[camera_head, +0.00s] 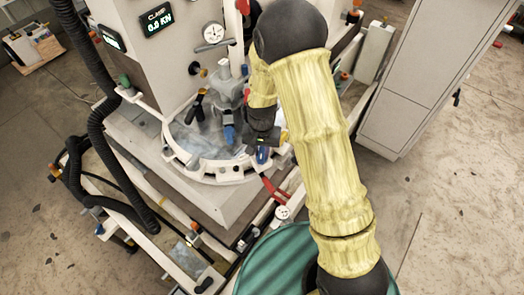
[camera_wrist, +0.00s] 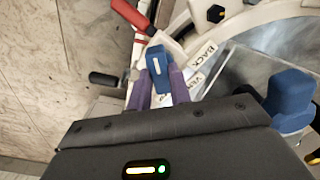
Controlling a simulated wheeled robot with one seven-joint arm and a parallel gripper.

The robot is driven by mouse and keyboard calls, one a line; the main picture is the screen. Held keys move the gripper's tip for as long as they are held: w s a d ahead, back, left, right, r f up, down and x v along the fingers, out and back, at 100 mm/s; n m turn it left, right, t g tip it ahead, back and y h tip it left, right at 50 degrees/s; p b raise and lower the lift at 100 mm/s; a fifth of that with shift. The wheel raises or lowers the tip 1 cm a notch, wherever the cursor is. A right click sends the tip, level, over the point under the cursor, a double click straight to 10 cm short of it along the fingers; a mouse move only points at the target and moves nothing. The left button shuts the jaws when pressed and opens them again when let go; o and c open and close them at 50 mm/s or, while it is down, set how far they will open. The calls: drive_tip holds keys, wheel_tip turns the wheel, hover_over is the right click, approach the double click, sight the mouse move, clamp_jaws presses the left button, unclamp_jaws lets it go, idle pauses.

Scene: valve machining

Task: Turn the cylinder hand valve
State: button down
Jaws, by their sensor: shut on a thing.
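A small blue valve handle (camera_wrist: 156,60) with a white mark shows in the wrist view, beside a label plate reading "BACK" (camera_wrist: 203,54) and a second, partly hidden word. My gripper (camera_wrist: 157,80) is shut on this handle, with one purple finger on each side. In the head view my gripper (camera_head: 262,142) is at the right side of the round white fixture, and a blue handle (camera_head: 262,155) shows just below it. The handle's lower part and stem are hidden.
Another blue handle (camera_wrist: 288,98) stands close on the right in the wrist view. A red handle (camera_wrist: 130,14) and a black handle (camera_wrist: 107,79) lie near my fingers. The curved white ring (camera_head: 215,177) and a small gauge (camera_head: 282,212) border the spot.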

sight(262, 152)
drive_tip(key=shift+m, duration=0.5)
drive_tip(key=c, duration=1.3)
unclamp_jaws()
drive_tip(key=shift+r, duration=0.15)
wheel_tip(262, 152, up, 17)
drive_tip(key=b, duration=0.3)
drive_tip(key=shift+r+b, duration=0.1)
drive_tip(key=shift+b, duration=0.25)
